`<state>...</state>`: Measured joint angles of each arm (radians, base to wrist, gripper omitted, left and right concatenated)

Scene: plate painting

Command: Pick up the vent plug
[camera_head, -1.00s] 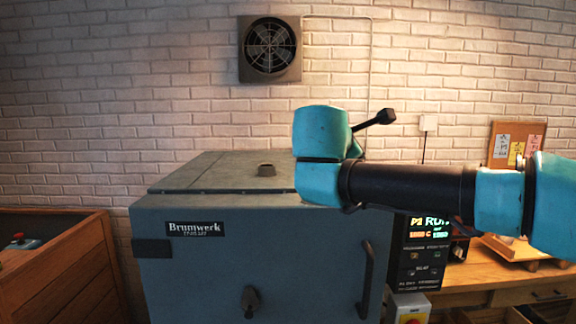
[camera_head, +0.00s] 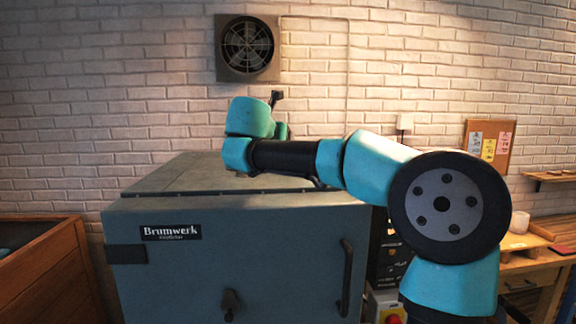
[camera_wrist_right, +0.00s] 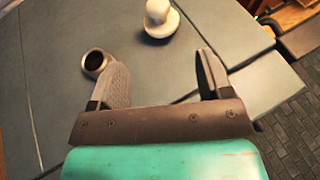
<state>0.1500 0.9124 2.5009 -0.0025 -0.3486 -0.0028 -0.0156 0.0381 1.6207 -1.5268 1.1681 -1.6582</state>
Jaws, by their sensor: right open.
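The vent plug (camera_wrist_right: 161,20), a pale rounded knob on a wider base, stands upright on the grey kiln lid in the right wrist view, beyond and between my fingertips. My right gripper (camera_wrist_right: 162,60) is open and empty, with its fingers apart above the lid. It does not touch the plug in this view. A short vent collar (camera_wrist_right: 95,62) with a dark opening sits beside the left finger. In the head view my right arm reaches across the kiln (camera_head: 230,260) and hides the plug and collar. My left gripper is not in view.
A wall fan (camera_head: 247,47) hangs behind the kiln. The kiln has a front handle (camera_head: 346,278) and a latch (camera_head: 230,304). A wooden crate (camera_head: 45,270) stands at left and a wooden bench (camera_head: 530,262) at right. The lid around the plug is mostly clear.

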